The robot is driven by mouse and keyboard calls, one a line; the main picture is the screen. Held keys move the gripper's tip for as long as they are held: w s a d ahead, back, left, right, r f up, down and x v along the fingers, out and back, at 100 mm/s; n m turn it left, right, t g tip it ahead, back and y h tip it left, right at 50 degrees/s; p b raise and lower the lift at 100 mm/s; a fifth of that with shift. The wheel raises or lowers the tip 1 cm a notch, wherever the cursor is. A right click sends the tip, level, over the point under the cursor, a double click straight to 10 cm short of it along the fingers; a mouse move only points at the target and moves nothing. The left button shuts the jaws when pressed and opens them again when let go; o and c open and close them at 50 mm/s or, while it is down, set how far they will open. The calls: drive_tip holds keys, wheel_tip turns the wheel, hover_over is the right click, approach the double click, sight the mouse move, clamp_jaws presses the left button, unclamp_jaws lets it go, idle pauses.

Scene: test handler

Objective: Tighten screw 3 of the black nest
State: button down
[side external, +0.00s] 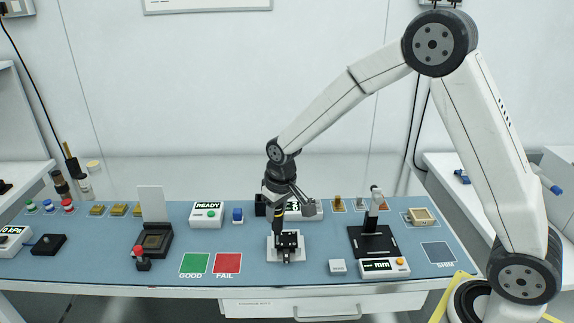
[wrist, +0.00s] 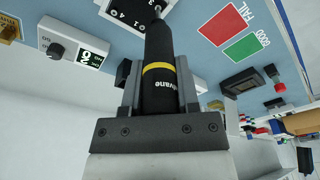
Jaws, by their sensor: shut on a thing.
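My gripper (side external: 279,206) is shut on a black screwdriver with a yellow band (side external: 277,216). The screwdriver points down at the black nest (side external: 288,248), which sits on a white base (side external: 271,254) at the middle front of the blue bench mat. In the wrist view the screwdriver (wrist: 160,100) stands between the two jaws of my gripper (wrist: 159,85). Its shank reaches the top edge of the picture, over the black nest (wrist: 122,12) with white numbers. I cannot tell whether the tip touches a screw. Screw 3 is not clearly visible.
A white READY box (side external: 207,222) and a blue button (side external: 238,215) stand behind left. Green GOOD (side external: 194,263) and red FAIL (side external: 228,263) pads lie left. A black gauge stand (side external: 375,241) and small grey block (side external: 338,266) stand right. A display box partly hides behind my gripper.

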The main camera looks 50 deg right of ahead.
drive_tip(key=shift+s+f, duration=0.1)
drive_tip(key=shift+f, duration=0.55)
idle(1.3)
drive_tip(key=shift+r, duration=0.1)
drive_tip(key=shift+r, duration=2)
